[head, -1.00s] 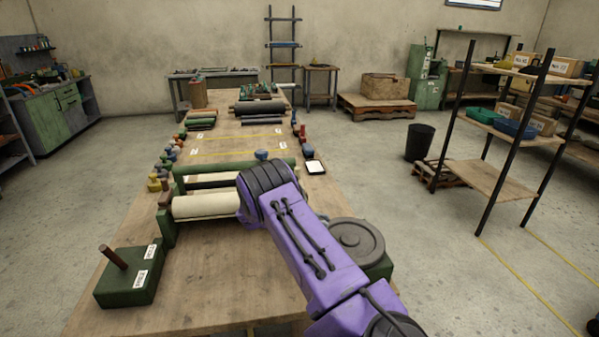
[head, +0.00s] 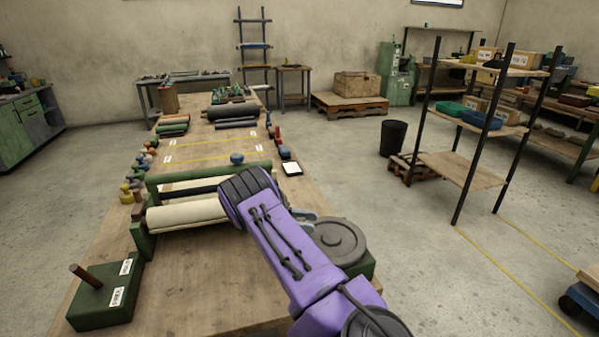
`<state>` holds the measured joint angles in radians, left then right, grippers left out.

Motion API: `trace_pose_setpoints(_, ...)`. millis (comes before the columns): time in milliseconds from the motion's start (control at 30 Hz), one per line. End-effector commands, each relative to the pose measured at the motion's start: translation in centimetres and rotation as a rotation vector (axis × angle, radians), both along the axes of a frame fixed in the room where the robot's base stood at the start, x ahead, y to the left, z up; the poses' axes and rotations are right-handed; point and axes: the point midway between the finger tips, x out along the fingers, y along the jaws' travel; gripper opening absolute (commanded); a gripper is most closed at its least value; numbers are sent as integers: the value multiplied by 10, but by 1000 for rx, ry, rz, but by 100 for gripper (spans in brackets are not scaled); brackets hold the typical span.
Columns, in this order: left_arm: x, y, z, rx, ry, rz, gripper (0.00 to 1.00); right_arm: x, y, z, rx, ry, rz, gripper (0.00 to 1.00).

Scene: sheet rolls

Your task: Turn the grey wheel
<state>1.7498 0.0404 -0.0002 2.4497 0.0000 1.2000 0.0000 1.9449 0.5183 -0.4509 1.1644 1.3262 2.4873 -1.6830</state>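The grey wheel (head: 342,238) lies flat on top of a green box (head: 362,268) at the right edge of the near table. Part of its left side is hidden behind my purple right arm. A small grey-blue piece of my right gripper (head: 304,215) shows between the arm and the wheel's far left rim. Its fingers are mostly hidden by the arm, so I cannot tell whether they are open or touch the wheel. My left gripper is not in view.
A cream roll (head: 187,214) rests in a green frame left of my arm. A green block with an upright brown handle (head: 105,296) stands at the table's front left. Small knobs line the table's edges. A black bin (head: 393,138) and shelves stand on the floor at right.

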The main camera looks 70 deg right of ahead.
Motion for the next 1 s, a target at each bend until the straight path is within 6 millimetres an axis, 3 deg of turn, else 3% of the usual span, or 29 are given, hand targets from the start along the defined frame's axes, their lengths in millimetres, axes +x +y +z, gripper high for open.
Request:
trace_pose_setpoints(267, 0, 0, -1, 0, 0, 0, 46, 8, 3, 3, -1, -6, 14, 44)
trace_pose_setpoints(433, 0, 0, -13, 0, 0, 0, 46, -2, -1, 29, 1, -12, 5, 44)
trace_pose_setpoints(700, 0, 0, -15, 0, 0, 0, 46, -25, 47, 93, 1, -11, 6, 44)
trace_pose_setpoints(1000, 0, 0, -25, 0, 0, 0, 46, -54, 111, 122, 1, -9, 5, 44)
